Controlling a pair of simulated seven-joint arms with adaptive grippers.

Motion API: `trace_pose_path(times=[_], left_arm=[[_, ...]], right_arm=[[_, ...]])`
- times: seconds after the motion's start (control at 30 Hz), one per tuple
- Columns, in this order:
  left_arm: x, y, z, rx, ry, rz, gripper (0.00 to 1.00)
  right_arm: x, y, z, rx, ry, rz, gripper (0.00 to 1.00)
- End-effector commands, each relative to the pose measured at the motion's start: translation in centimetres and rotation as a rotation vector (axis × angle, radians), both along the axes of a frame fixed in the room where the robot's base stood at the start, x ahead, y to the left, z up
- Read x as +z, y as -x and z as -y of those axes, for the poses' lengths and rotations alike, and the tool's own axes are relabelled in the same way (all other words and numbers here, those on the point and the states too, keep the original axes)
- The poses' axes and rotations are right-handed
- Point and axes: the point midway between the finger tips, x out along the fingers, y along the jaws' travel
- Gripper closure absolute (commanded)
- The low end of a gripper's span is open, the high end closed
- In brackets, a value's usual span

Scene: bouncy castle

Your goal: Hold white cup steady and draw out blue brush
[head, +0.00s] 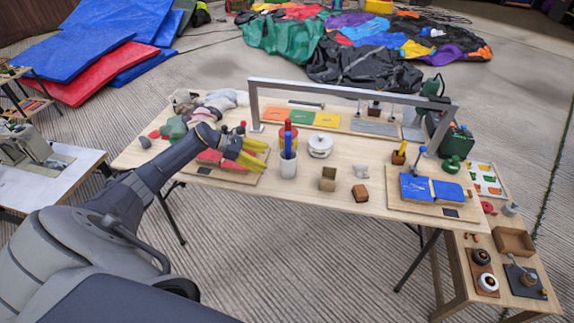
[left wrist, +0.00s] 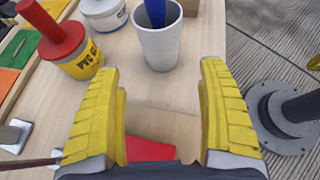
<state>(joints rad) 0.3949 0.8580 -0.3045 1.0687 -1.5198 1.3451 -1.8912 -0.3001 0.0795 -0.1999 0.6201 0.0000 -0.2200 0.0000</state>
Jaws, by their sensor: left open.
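The white cup (head: 288,166) stands upright on the table, and the blue brush (head: 288,143) stands up out of it. In the left wrist view the white cup (left wrist: 158,48) is ahead of my fingers, with the lower part of the blue brush (left wrist: 155,12) inside; its top is cut off there. My left gripper (head: 265,156) is open and empty, just left of the cup in the head view. Its yellow fingertips (left wrist: 159,66) point at the cup and are apart from it.
A yellow PVC can (left wrist: 80,60) with a red lid and handle stands close behind the cup. A white round tin (head: 320,146) is beside it. A small open box (head: 328,179) stands right of the cup. A metal frame (head: 350,92) spans the table's back.

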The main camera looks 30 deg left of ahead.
Motion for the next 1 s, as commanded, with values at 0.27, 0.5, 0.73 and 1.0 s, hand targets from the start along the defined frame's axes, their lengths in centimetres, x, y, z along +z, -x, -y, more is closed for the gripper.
trace_pose_path(times=[0.27,0.5,0.73,1.0], left_arm=[[-1.2,-1.0,1.8,-0.005,0.004,-0.001,0.24],[-2.7,-2.5,4.0,-0.004,0.004,-0.002,0.24],[-3.8,-3.7,5.7,-0.004,0.001,-0.002,0.24],[-4.6,-4.5,6.9,-0.004,0.002,-0.001,0.24]], right_arm=[[0.0,0.0,0.0,0.0,0.0,0.001,1.0],[0.0,-0.1,0.0,0.0,0.0,0.001,1.0],[0.0,0.0,0.0,0.0,0.0,0.001,1.0],[0.0,0.0,0.0,0.0,0.0,0.0,1.0]])
